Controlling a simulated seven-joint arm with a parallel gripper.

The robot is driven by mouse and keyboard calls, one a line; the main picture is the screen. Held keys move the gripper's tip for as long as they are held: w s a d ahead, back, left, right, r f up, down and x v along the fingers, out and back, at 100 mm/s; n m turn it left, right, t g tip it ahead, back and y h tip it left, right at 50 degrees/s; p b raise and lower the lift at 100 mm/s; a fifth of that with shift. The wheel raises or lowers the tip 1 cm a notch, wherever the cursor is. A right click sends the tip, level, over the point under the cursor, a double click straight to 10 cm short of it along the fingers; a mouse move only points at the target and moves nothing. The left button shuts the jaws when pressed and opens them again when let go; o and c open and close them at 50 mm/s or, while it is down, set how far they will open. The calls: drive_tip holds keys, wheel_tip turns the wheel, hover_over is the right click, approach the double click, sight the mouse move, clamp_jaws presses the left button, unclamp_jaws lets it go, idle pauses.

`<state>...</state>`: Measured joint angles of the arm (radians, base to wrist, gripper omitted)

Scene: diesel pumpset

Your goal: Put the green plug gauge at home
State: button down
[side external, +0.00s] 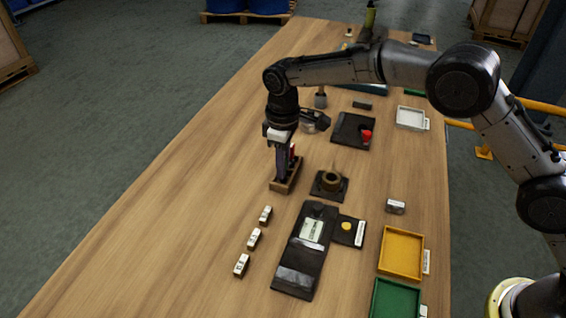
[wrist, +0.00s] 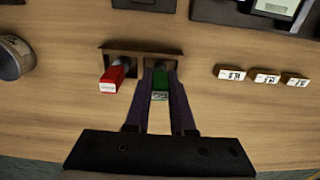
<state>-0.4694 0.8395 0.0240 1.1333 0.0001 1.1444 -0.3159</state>
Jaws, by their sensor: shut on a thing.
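The green plug gauge (wrist: 159,84) stands between my fingers in the wrist view, over the right-hand place of a small wooden rack (wrist: 122,48). My gripper (wrist: 160,76) is shut on it. The lower end of the gauge is hidden, so I cannot tell how deep it sits in the rack. A red gauge (wrist: 114,76) stands in the rack's left-hand place, close beside my left finger. In the side view my gripper (side external: 282,178) points straight down at the rack (side external: 286,184), and the green gauge is hidden behind the fingers.
Three white labelled blocks (side external: 254,238) stand in front. A dark folder (side external: 300,278), a yellow tray (side external: 401,276) and a green tray (side external: 374,312) lie nearer. The table left of the rack is clear.

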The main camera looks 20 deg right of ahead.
drive_tip(key=shift+f, duration=0.35)
idle(0.6)
drive_tip(key=c, duration=0.7)
unclamp_jaws()
drive_tip(key=shift+r, duration=3.5)
